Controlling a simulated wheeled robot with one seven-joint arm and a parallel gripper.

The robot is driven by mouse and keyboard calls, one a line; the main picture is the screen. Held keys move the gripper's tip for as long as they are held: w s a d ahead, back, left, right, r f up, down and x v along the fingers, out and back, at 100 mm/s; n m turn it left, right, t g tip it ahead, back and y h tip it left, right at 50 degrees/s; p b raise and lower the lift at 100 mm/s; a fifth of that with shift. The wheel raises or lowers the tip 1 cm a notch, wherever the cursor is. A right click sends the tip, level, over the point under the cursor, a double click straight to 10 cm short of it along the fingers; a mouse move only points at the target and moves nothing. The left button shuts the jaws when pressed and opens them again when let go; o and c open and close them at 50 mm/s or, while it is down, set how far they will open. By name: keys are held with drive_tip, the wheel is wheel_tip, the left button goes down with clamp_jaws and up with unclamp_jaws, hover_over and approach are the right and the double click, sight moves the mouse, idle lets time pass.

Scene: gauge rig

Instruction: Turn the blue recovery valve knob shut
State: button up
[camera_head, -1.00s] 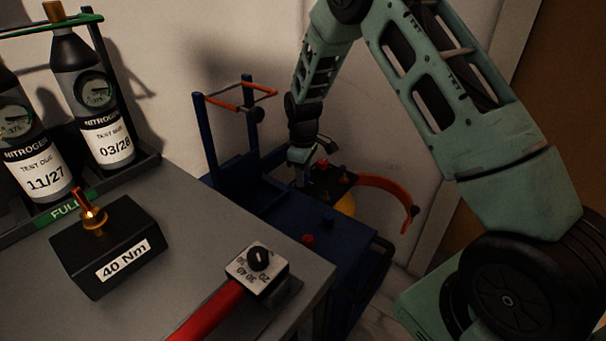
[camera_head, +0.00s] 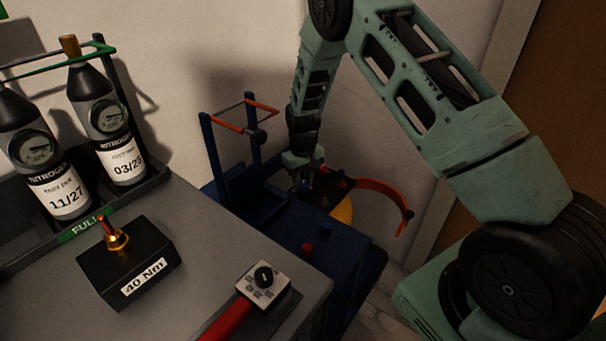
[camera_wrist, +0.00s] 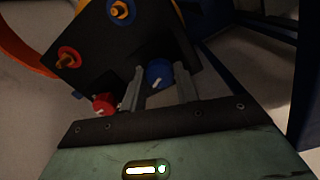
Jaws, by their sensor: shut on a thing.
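The blue valve knob (camera_wrist: 159,73) shows in the wrist view between the two fingers of my gripper (camera_wrist: 160,82), with a small white mark on it. My gripper is shut on this knob. The knob sits at the edge of a black block (camera_wrist: 105,55), which also carries a red knob (camera_wrist: 104,103) to the left of the fingers. In the head view my gripper (camera_head: 302,183) reaches down to the black block (camera_head: 328,188) on the blue cart; the blue knob is hidden there.
A blue cart (camera_head: 318,228) stands beside the grey bench (camera_head: 215,232). An orange-red hose (camera_head: 385,187) curves out right of the block. The bench holds a 40 Nm block (camera_head: 128,262), a red-handled tool (camera_head: 263,282) and nitrogen bottles (camera_head: 105,125) in a rack.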

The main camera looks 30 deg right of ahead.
sight(303, 183)
drive_tip(key=m+p, duration=0.2)
drive_tip(key=m, duration=0.2)
drive_tip(key=shift+m, duration=0.4)
drive_tip(key=shift+p, duration=0.3)
drive_tip(key=o, duration=1)
drive_tip(key=shift+c, duration=0.2)
drive_tip(key=shift+r, duration=0.15)
wheel_tip(303, 183, up, 17)
drive_tip(key=p, duration=0.2)
drive_tip(key=shift+r, duration=0.1)
